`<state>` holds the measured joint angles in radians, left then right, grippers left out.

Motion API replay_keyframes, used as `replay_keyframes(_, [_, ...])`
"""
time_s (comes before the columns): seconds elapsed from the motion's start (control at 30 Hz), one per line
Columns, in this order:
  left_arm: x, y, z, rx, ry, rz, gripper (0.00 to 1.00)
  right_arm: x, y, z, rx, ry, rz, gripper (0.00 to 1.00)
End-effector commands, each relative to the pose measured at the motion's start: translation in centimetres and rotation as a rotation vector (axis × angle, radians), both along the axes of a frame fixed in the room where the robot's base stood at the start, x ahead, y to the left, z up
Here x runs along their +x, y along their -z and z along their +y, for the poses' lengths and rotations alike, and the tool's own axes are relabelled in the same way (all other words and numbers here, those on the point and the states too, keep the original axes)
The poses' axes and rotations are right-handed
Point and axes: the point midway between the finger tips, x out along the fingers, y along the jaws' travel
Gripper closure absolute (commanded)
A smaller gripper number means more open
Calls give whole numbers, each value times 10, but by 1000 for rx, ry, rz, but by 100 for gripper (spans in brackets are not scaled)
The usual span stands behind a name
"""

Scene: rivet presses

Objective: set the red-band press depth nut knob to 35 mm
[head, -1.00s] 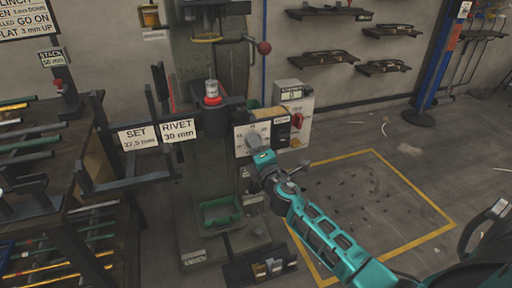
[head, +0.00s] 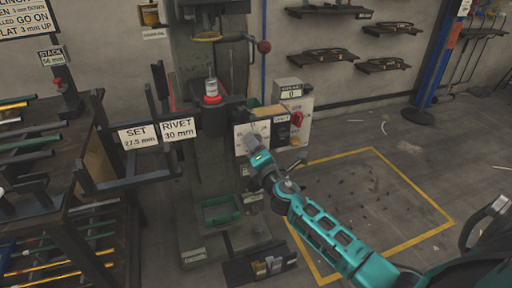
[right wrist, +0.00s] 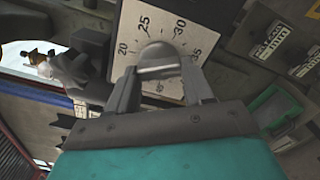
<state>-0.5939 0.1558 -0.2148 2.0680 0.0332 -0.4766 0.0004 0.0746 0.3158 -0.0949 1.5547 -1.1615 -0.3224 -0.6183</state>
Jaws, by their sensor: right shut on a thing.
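The red-band press (head: 211,118) stands left of centre in the head view, with a red band round its column. Its dial plate (head: 240,138) is on the front box. In the right wrist view the dial (right wrist: 150,18) shows 20, 25, 30 and 35 around the grey depth nut knob (right wrist: 159,56). My right gripper (head: 255,147) is shut on this knob, with one finger on each side in the right wrist view (right wrist: 160,88). A pale line crosses the knob; I cannot tell which number it points to. My left gripper is not in view.
A sign plate (head: 138,136) reads SET 27.5 mm beside one reading RIVET 30 mm (head: 179,129). A red switch (head: 297,119) sits right of the dial. A green tray (head: 220,210) is below. Yellow-outlined floor (head: 375,195) to the right is clear apart from small dark bits.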

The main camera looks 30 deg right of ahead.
Motion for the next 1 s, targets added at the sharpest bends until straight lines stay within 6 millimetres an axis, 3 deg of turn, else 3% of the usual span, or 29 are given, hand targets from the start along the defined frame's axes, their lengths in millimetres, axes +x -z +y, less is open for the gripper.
replay_keyframes(0.3, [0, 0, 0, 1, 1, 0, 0, 0, 0, 0, 1, 1, 1, 23])
replay_keyframes(0.63, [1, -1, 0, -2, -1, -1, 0, -5, 0, 1, 2, 0, 1, 23])
replay_keyframes(0.77, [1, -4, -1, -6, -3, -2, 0, -21, 1, 6, 3, -2, 3, 23])
replay_keyframes(1.0, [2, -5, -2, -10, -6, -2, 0, -68, 2, 17, 4, 0, 4, 23])
